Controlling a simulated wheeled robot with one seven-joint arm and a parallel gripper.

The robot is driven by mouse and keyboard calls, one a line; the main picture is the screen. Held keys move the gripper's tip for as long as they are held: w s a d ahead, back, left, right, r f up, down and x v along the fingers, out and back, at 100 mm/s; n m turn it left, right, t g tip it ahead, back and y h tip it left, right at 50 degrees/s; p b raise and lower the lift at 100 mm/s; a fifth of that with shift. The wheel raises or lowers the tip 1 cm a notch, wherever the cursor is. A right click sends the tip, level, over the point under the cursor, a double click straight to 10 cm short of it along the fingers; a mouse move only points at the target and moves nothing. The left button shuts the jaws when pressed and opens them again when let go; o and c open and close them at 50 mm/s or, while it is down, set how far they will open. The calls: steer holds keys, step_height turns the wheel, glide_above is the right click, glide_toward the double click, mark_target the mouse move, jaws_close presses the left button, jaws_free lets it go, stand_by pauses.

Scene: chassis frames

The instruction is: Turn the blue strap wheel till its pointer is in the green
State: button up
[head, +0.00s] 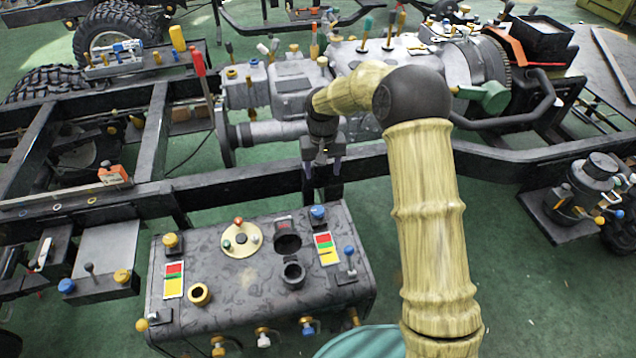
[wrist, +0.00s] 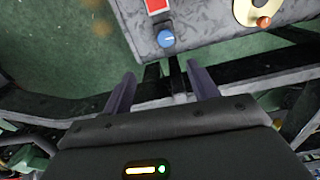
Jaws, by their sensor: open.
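A blue wheel (head: 317,212) stands at the far right corner of the grey tank's top (head: 262,290), by a red, green and yellow plate (head: 326,248). In the wrist view the blue wheel (wrist: 166,39) shows a pale mark on its face, just beyond my fingers. I cannot tell whether its pointer is in the green. My gripper (head: 322,180) points down over the dark frame rail, behind the tank. In the wrist view my gripper (wrist: 160,70) is open, with nothing between its fingers. The wheel is apart from both fingers.
A cream round plate with an orange knob (head: 238,221) and a dark open port (head: 287,237) lie left of the wheel. A blue-topped lever (head: 348,252) stands nearer. A dark frame rail (head: 240,182) runs behind the tank.

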steer(key=s+d+r, duration=0.2)
steer(key=s+d, duration=0.3)
steer(key=s, duration=0.3)
steer(key=s+d+r+m+t, duration=0.1)
steer(key=s+d+r, duration=0.2)
steer(key=s+d, duration=0.3)
steer(key=s+d+r+m+t, duration=0.1)
steer(key=s+d+r, duration=0.2)
steer(key=s, duration=0.8)
steer(key=d, duration=0.2)
steer(key=shift+s+d, duration=0.35)
steer(key=shift+s, duration=0.05)
steer(key=shift+c, duration=0.2)
